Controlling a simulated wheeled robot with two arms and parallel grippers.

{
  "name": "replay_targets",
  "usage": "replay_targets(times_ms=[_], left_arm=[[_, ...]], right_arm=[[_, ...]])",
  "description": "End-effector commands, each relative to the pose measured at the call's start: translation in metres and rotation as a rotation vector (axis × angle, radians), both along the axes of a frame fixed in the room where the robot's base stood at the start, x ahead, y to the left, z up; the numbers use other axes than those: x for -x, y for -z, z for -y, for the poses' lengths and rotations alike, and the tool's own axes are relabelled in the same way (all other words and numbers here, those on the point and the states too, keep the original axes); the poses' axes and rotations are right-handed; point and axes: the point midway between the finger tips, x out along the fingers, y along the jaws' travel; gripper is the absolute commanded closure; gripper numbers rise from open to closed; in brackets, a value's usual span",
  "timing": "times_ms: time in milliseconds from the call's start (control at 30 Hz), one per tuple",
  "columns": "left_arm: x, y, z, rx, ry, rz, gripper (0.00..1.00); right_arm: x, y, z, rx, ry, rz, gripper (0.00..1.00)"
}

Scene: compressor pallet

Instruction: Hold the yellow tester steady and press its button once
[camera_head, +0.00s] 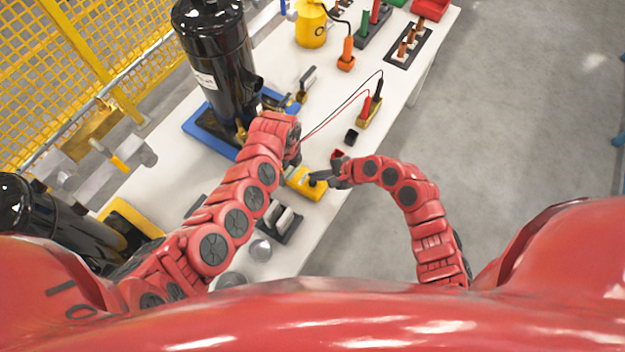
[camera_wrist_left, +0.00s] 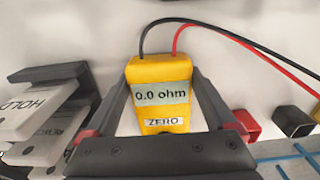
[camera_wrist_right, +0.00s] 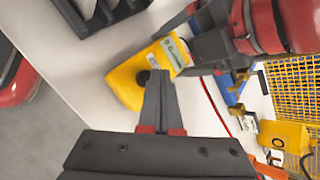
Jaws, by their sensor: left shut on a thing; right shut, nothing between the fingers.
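The yellow tester (camera_head: 305,184) lies on the white table near its front edge. In the left wrist view the tester (camera_wrist_left: 160,72) reads "0.0 ohm" above a "ZERO" label. My left gripper (camera_wrist_left: 158,88) is shut on its sides. Two leads, black and red, run from its far end. In the right wrist view the tester (camera_wrist_right: 126,84) shows a round black button (camera_wrist_right: 143,77). My right gripper (camera_wrist_right: 155,74) is shut and empty, its fingertips at the button; I cannot tell whether they touch it. It also shows in the head view (camera_head: 318,178).
The leads run to red and black probes in a yellow holder (camera_head: 369,113). A small red block (camera_wrist_left: 247,122) and black block (camera_wrist_left: 293,122) are beside the tester. A stand with tags (camera_wrist_left: 35,115) is on the other side. A black compressor (camera_head: 215,62) stands behind on a blue base.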

Motion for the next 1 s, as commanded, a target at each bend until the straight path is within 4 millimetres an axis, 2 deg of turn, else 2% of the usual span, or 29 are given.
replay_targets(times_ms=[267, 733, 1000], left_arm=[[0.000, 0.000, 0.000, 0.000, 0.000, 0.000, 0.90], [0.000, 0.000, 0.000, 0.001, 0.000, 0.001, 0.90], [0.000, 0.000, 0.000, 0.001, 0.000, 0.001, 0.90]], right_arm=[[0.000, -0.002, 0.000, -0.001, -0.001, 0.001, 1.00], [-0.001, -0.046, -0.001, -0.003, -0.001, 0.005, 1.00], [-0.001, -0.051, 0.000, -0.002, 0.001, 0.001, 1.00]])
